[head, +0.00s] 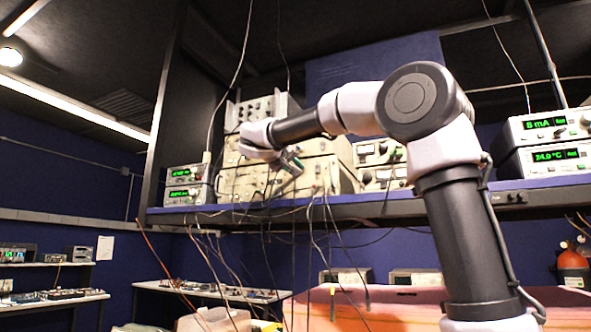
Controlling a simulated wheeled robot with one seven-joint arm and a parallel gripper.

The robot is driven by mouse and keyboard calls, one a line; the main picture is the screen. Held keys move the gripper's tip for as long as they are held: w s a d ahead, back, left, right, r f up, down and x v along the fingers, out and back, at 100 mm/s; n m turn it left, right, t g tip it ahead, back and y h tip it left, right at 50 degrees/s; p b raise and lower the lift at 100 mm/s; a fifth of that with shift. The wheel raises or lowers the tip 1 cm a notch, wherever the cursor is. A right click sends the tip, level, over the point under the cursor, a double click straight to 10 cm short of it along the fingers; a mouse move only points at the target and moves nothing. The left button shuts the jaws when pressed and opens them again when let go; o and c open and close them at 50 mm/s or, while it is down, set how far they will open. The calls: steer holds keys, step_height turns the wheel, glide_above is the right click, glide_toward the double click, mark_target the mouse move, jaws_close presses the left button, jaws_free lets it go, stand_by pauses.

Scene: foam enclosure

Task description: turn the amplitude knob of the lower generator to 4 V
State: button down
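Two small white instruments with green displays are stacked at the left of the shelf, an upper one (183,173) and a lower one (188,194). Their readings are too small to read. Several beige instruments with knobs and sockets stand right of them, including a wide lower unit (240,184). I cannot tell which unit is the lower generator, or pick out an amplitude knob. My gripper (290,163) is in front of the beige stack, partly covered by my wrist. I cannot tell whether it touches a panel or whether its fingers are open.
Thin cables hang over the beige fronts and below the shelf (350,211). At the right, two white units show 8 mA (547,124) and about 24.9 °C (555,156). Below are a pink foam-like block (400,308), a red cylinder (572,262) and side benches at left.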

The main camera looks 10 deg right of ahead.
steer(key=shift+f+m, duration=0.1)
steer(key=shift+m, duration=0.3)
steer(key=c, duration=0.7)
jaws_free()
steer(key=shift+s, duration=0.1)
steer(key=v, duration=1)
steer(key=shift+s+a, duration=0.2)
steer(key=shift+s, duration=0.1)
